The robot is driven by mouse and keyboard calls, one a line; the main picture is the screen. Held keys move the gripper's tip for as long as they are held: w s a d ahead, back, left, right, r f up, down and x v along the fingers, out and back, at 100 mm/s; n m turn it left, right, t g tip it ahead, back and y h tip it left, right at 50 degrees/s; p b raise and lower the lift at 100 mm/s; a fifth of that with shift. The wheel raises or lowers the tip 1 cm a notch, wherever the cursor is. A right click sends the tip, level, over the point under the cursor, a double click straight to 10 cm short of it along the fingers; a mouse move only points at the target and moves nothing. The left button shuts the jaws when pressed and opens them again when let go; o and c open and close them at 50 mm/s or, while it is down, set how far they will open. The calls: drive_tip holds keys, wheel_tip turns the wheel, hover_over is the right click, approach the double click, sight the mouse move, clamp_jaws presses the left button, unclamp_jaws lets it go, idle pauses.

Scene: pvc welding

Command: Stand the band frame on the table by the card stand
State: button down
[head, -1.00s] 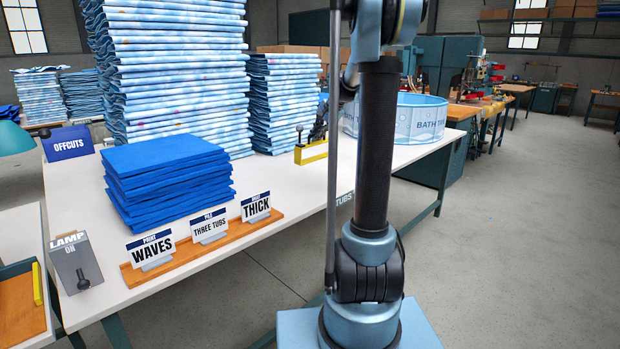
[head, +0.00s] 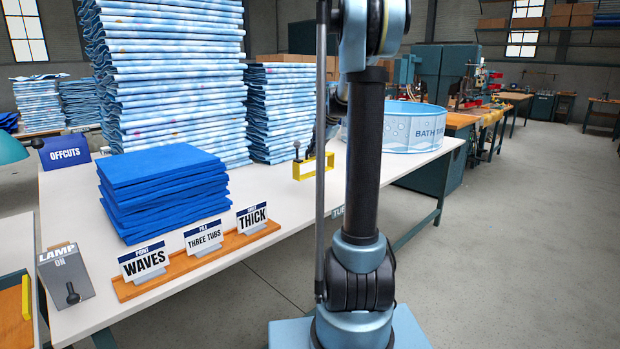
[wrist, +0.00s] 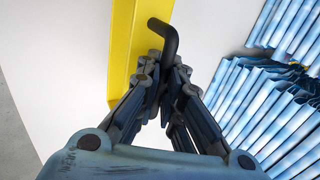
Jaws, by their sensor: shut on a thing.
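The yellow band frame (head: 312,173) is at the table's right part, in front of the shorter sheet stack, left of my arm. It looks upright; whether its base touches the table is unclear. In the wrist view the yellow frame (wrist: 124,50) has a black bent handle (wrist: 165,38), and my gripper (wrist: 168,75) is shut on this handle. In the head view my arm largely hides the gripper. The card stand (head: 190,265) is a wooden strip at the table's front edge with WAVES, THREE TUBS and THICK cards, left of the frame and apart from it.
Blue folded sheets (head: 165,195) lie behind the card stand. Tall patterned stacks (head: 170,80) and a shorter stack (head: 290,110) stand behind. A LAMP sign (head: 65,275) is at front left; a bath tub (head: 412,128) is at right. White table (head: 265,205) is bare between cards and frame.

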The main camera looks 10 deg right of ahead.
sight(314, 172)
drive_tip(key=shift+f, duration=3.55)
drive_tip(key=shift+f, duration=0.1)
drive_tip(key=c, duration=1.8)
unclamp_jaws()
drive_tip(key=shift+o, duration=0.2)
drive_tip(key=v, duration=1.2)
drive_tip(key=s+a+f+n+g, duration=0.1)
drive_tip(key=s+a, duration=0.1)
drive_tip(key=s, duration=0.4)
drive_tip(key=s+a+f+n, duration=0.1)
drive_tip(key=s+a+n, duration=0.1)
drive_tip(key=s, duration=0.4)
drive_tip(key=s+f+n+h, duration=0.1)
drive_tip(key=s+f, duration=0.4)
drive_tip(key=s, duration=0.5)
drive_tip(key=s+a+f+n+g+h, duration=0.1)
drive_tip(key=s+f+n, duration=0.3)
drive_tip(key=s, duration=0.6)
drive_tip(key=s+f+n+h, duration=0.1)
drive_tip(key=s+f+n, duration=0.2)
drive_tip(key=s+f, duration=0.4)
drive_tip(key=s, duration=0.3)
drive_tip(key=shift+a+f+g+h, duration=0.3)
drive_tip(key=shift+g, duration=0.1)
